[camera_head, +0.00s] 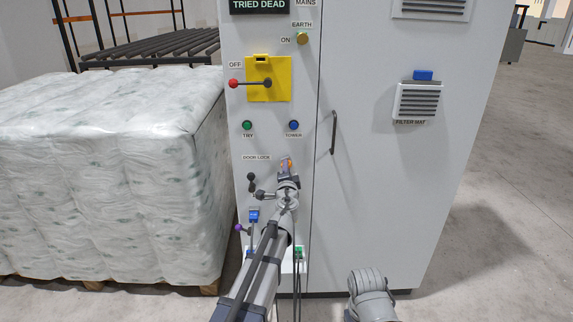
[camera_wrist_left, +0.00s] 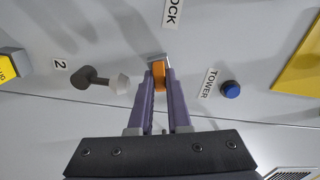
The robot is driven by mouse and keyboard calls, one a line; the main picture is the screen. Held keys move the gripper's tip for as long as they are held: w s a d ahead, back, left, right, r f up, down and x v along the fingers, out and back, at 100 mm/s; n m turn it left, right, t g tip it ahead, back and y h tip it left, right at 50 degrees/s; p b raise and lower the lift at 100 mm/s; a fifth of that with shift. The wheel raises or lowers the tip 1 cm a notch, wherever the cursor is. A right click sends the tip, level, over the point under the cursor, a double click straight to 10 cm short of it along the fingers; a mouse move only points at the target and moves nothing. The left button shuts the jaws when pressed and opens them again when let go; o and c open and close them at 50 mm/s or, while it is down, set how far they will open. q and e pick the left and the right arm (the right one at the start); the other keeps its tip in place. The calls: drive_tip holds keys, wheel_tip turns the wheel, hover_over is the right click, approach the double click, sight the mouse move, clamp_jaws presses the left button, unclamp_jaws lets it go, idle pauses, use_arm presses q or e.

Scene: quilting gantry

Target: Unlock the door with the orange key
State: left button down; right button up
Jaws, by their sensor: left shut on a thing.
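The orange key (camera_wrist_left: 159,76) is between the fingertips of my left gripper (camera_wrist_left: 159,88), which is shut on it. In the head view the key (camera_head: 289,163) shows as a small orange patch at the tip of my left gripper (camera_head: 288,174), in front of the cabinet's narrow left panel, just right of the DOOR LOCK label (camera_head: 256,157). A grey piece shows at the key's far end in the wrist view; I cannot tell whether the key is inside a lock. The cabinet door (camera_head: 385,190) looks closed, with a dark handle (camera_head: 333,132). My right gripper is not in view.
A black lever (camera_head: 251,181) sits left of my gripper. Above are a green TRY button (camera_head: 247,125), a blue TOWER button (camera_head: 294,125) and a yellow switch plate (camera_head: 280,90) with a red-knobbed lever. A wrapped pallet load (camera_head: 110,180) stands left. Floor at right is clear.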

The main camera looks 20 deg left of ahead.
use_arm(q)
drive_tip(key=m, duration=0.3)
drive_tip(key=c, duration=0.8)
unclamp_jaws()
drive_tip(key=shift+s, duration=0.15)
